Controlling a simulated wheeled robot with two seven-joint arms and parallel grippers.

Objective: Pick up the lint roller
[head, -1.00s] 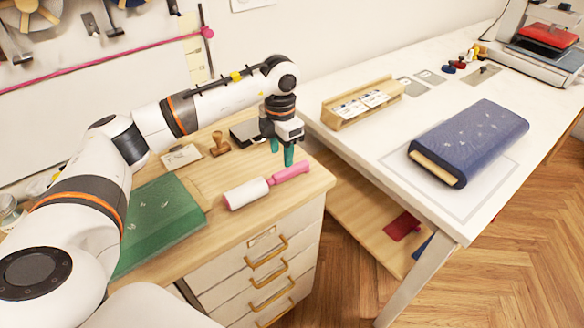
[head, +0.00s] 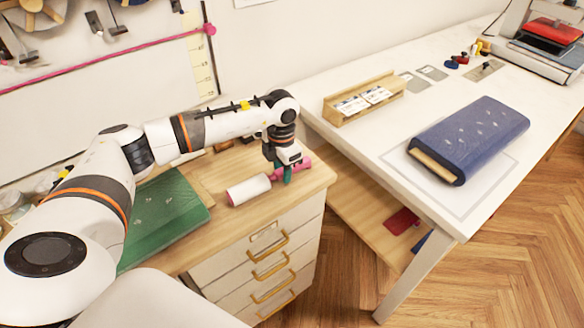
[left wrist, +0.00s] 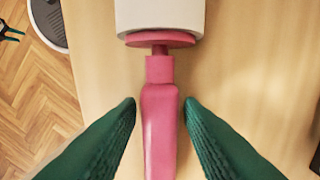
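The lint roller, with a white roll (head: 249,190) and a pink handle (head: 305,163), lies on the wooden top of the drawer cabinet. My left gripper (head: 284,177) is down at the handle and partly hides it in the head view. In the left wrist view the pink handle (left wrist: 160,125) runs between the two green fingertips of my left gripper (left wrist: 159,104). The fingers are open, with a small gap on each side of the handle. The white roll (left wrist: 160,15) is at the top of that view. My right gripper is not in view.
A green mat or folder (head: 165,215) lies left of the roller on the cabinet top (head: 240,222). The white table (head: 350,150) to the right holds a wooden card holder (head: 345,112) and a blue fabric bolt (head: 468,140). The cabinet's front edge is close to the roller.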

